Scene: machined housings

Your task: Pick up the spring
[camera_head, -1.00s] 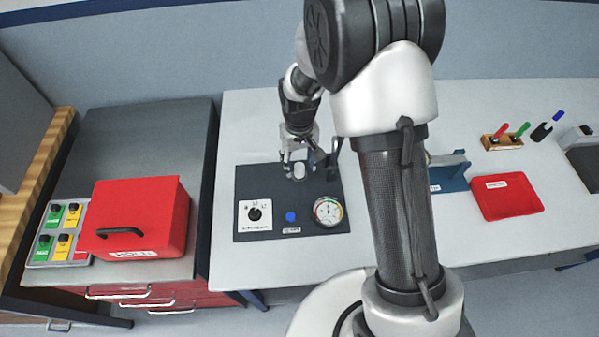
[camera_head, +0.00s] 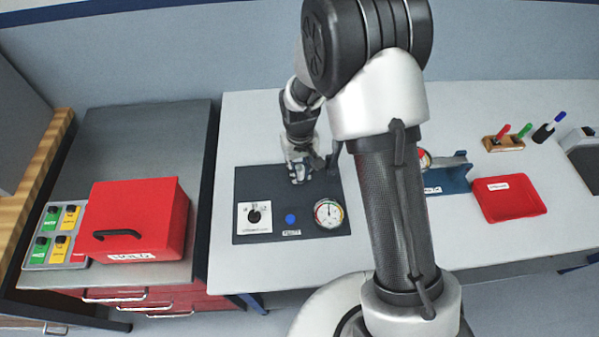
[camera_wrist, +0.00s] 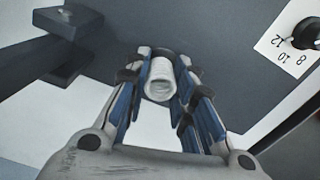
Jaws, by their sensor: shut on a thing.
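The spring (camera_wrist: 159,82) is a short, pale, ribbed cylinder in the middle of the wrist view. My gripper (camera_wrist: 160,72) is shut on it, with one blue-lined finger on each side. In the head view my gripper (camera_head: 298,178) is low over the upper part of the dark panel (camera_head: 262,180). The spring is hidden by the fingers there. I cannot tell whether the spring touches the panel.
The panel carries a dial knob (camera_head: 254,216), a blue button (camera_head: 290,218) and a round gauge (camera_head: 328,212). A dark bracket (camera_wrist: 62,30) stands close by in the wrist view. A red tray (camera_head: 509,199) and a red box (camera_head: 135,220) lie farther off.

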